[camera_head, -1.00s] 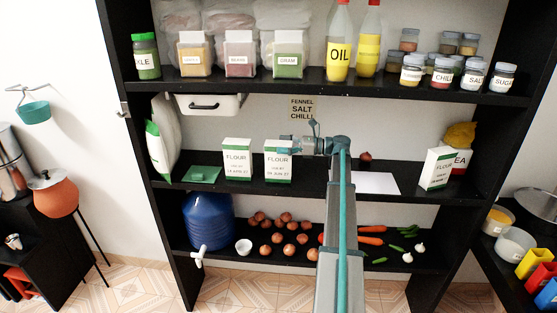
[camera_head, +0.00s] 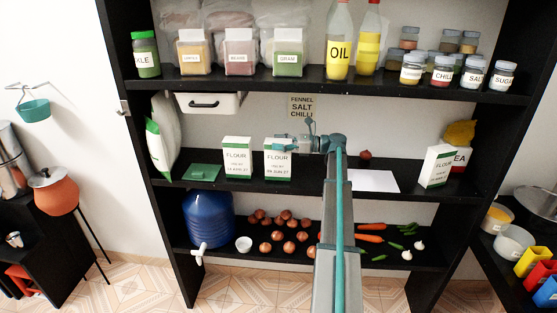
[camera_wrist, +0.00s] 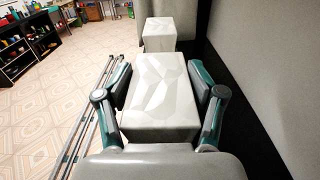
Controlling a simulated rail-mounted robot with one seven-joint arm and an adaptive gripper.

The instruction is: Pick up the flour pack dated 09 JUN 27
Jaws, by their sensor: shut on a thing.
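Three white flour packs with green bands stand on the middle shelf. My gripper (camera_head: 284,144) reaches in from the right and is shut on the middle flour pack (camera_head: 278,160), near its top. Its small date seems to end in JUN 27, but the day is hard to read. In the wrist view my gripper (camera_wrist: 160,80) has a finger against each side of this pack (camera_wrist: 160,95). The left flour pack (camera_head: 237,158) stands close beside it and shows beyond it in the wrist view (camera_wrist: 158,34). The right flour pack (camera_head: 436,167) stands at the shelf's right, turned, its date unreadable.
A green flat item (camera_head: 202,172) and a white bag (camera_head: 160,140) are left of the packs. A white sheet (camera_head: 374,181) lies to the right. The upper shelf (camera_head: 300,84) with jars and bottles is overhead. Onions (camera_head: 290,247) and a blue container (camera_head: 208,218) are below.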

